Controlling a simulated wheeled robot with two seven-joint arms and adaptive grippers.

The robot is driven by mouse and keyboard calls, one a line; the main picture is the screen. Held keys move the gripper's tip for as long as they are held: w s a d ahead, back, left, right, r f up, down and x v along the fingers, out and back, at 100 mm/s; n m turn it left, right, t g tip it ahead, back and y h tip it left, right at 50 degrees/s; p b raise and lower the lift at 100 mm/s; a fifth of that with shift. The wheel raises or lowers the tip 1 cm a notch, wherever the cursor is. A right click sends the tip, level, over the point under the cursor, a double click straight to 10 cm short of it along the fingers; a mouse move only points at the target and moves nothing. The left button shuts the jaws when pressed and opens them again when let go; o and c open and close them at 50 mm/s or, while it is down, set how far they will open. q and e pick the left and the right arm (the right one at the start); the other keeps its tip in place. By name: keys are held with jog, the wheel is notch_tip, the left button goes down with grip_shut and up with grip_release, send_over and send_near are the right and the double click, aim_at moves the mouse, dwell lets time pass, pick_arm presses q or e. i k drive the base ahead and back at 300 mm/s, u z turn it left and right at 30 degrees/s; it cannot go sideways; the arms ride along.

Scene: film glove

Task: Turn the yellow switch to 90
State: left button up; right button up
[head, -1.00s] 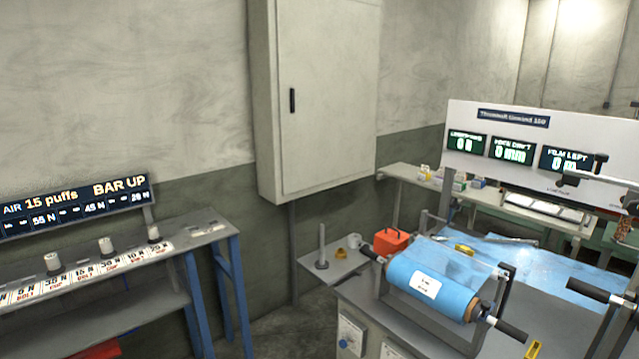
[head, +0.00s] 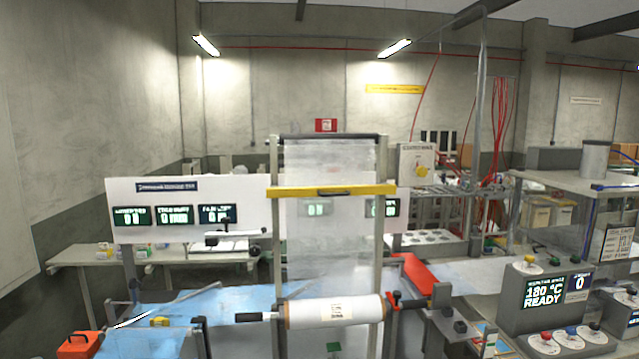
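A yellow rotary switch (head: 422,171) sits on a pale upright plate (head: 411,150) right of the film frame. Its printed scale is too small to read, so its setting cannot be told. A second yellow knob (head: 528,261) stands on top of a grey control box (head: 520,310) at the right, beside a display (head: 544,290) reading 180 °C READY. Neither of my grippers shows in the head view, and nothing is seen touching either yellow knob.
A tall frame with clear film (head: 330,240) and a yellow crossbar (head: 345,191) stands in the middle. A white film roll (head: 335,310) lies before it. Red, blue and white knobs (head: 571,331) line the front right.

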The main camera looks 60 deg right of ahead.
aim_at(421, 170)
jog(key=z, duration=2.4)
